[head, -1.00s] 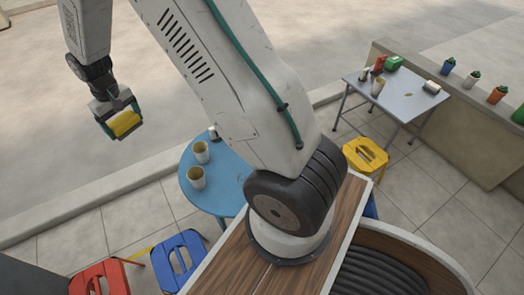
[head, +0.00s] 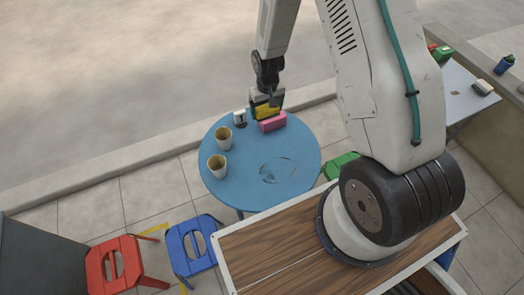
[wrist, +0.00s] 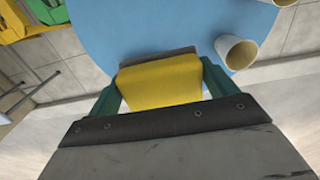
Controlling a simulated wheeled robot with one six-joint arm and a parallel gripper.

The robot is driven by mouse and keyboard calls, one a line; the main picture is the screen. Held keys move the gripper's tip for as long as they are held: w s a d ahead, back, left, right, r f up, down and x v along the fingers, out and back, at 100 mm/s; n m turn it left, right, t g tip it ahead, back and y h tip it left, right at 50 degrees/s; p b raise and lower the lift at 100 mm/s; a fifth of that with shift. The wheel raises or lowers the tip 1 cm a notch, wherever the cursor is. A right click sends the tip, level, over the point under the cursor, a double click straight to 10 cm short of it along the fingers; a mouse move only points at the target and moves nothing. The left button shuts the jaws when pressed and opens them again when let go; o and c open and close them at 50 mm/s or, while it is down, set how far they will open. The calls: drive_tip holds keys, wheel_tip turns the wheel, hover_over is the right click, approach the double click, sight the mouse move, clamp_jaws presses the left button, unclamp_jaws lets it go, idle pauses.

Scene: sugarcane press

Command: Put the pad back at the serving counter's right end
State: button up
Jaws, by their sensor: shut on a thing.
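My gripper (head: 266,98) is shut on the yellow pad (head: 265,112), which has a dark grey side. In the wrist view the pad (wrist: 160,82) sits between the two green fingers. In the head view it appears at the far edge of the round blue table (head: 295,155), close to a pink block (head: 272,123). I cannot tell whether they touch. A tan counter (head: 500,115) shows partly at the right edge; I cannot tell whether it is the serving counter.
Red (head: 115,265) and blue (head: 190,245) stools stand in front. A pale table (head: 468,92) and a blue bottle (head: 505,64) are at right.

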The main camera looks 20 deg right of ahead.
drive_tip(key=s+f, duration=0.4)
drive_tip(key=s, duration=0.3)
drive_tip(key=s+f, duration=0.4)
drive_tip(key=s, duration=0.2)
drive_tip(key=s+d+f, duration=0.1)
drive_tip(key=s+f, duration=0.4)
drive_tip(key=s, duration=0.2)
drive_tip(key=shift+s+f, duration=0.1)
drive_tip(key=shift+s, duration=0.2)
drive_tip(key=shift+a+f, duration=0.1)
hover_over(263, 158)
drive_tip(key=shift+f, duration=0.7)
drive_tip(key=shift+w+f, duration=0.15)
drive_tip(key=shift+f, duration=1.65)
drive_tip(key=o, duration=0.8)
